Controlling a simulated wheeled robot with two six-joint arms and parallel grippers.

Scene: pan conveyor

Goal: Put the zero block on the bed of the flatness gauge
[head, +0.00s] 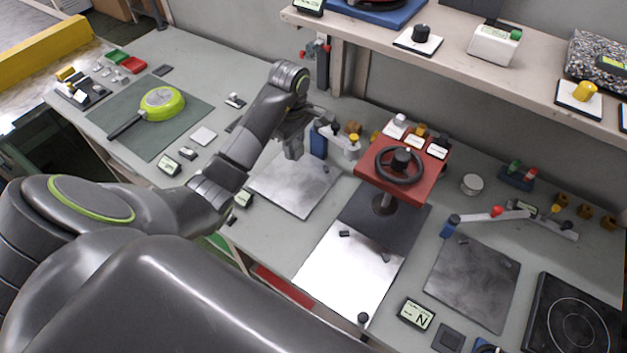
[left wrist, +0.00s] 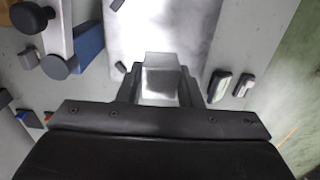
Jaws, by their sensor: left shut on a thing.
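My left gripper (head: 293,152) is shut on a small grey metal block, which I take to be the zero block (left wrist: 161,78). In the left wrist view the block sits between the fingers, with the bright metal plate beyond it. In the head view my left gripper is over the upper part of that plate, a square steel bed (head: 290,192) beside a blue post with a pale arm (head: 318,143). The bed also shows in the left wrist view (left wrist: 185,35). The gap between block and bed cannot be told. My right gripper is not in view.
A red press with a black handwheel (head: 401,165) stands right of the bed. Another steel plate (head: 472,282) with a jointed arm lies further right, near a black hob (head: 570,325). A green pan (head: 162,102) lies on a dark mat at left. A shelf (head: 455,68) overhangs the back.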

